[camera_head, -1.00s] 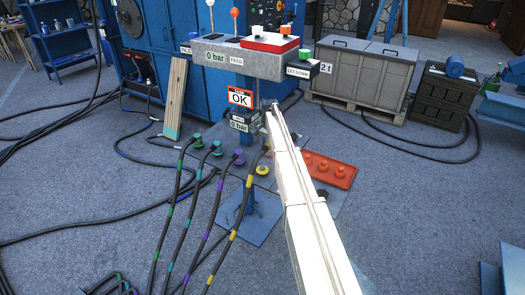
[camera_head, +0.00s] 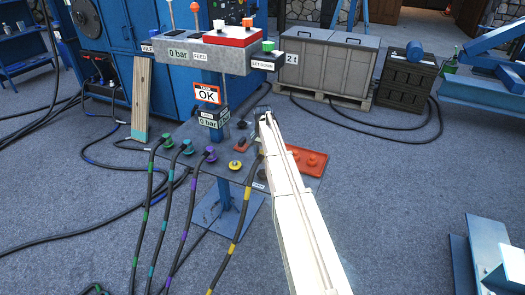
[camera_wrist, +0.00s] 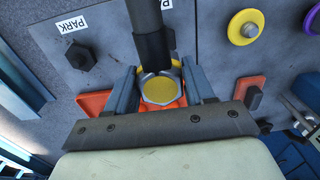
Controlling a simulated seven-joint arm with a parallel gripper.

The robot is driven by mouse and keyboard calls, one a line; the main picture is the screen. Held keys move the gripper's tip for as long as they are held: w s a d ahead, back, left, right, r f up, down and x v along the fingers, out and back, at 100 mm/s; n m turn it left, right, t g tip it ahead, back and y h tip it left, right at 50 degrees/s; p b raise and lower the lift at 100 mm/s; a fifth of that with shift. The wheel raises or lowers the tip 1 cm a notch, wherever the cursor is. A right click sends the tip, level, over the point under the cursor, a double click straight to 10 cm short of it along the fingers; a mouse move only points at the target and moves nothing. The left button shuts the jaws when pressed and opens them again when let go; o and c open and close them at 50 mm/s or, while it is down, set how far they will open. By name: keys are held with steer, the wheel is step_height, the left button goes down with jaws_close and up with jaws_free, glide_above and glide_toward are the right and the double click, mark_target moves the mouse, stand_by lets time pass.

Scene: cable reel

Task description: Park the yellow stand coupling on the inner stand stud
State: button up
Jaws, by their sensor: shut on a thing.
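In the wrist view, the yellow stand coupling (camera_wrist: 159,91), with a metal hex rim, sits between the two fingers of my gripper (camera_wrist: 160,70), which is shut on it. Its black hose (camera_wrist: 147,20) runs up out of the picture. A dark hex stud (camera_wrist: 80,55) stands left of the gripper beside a PARK label (camera_wrist: 72,27). A second PARK label (camera_wrist: 166,4) shows partly behind the hose; any stud there is hidden. In the head view, my gripper (camera_head: 264,113) is over the stand plate's right part, and my arm hides the coupling.
A yellow round fitting (camera_head: 235,165) sits on the plate, right of the purple coupling (camera_head: 210,154). Green and teal couplings are further left. An orange tray (camera_head: 316,160) is partly behind my arm. The yellow-banded hose (camera_head: 237,233) hangs off the front. The valve box (camera_head: 210,55) rises behind.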

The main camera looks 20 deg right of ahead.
mark_target(263, 170)
steer(key=shift+f, duration=3.25)
steer(key=shift+f, duration=0.5)
steer(key=o, duration=1.2)
steer(key=shift+o, duration=0.2)
step_height(263, 170, up, 14)
steer(key=shift+f, duration=0.1)
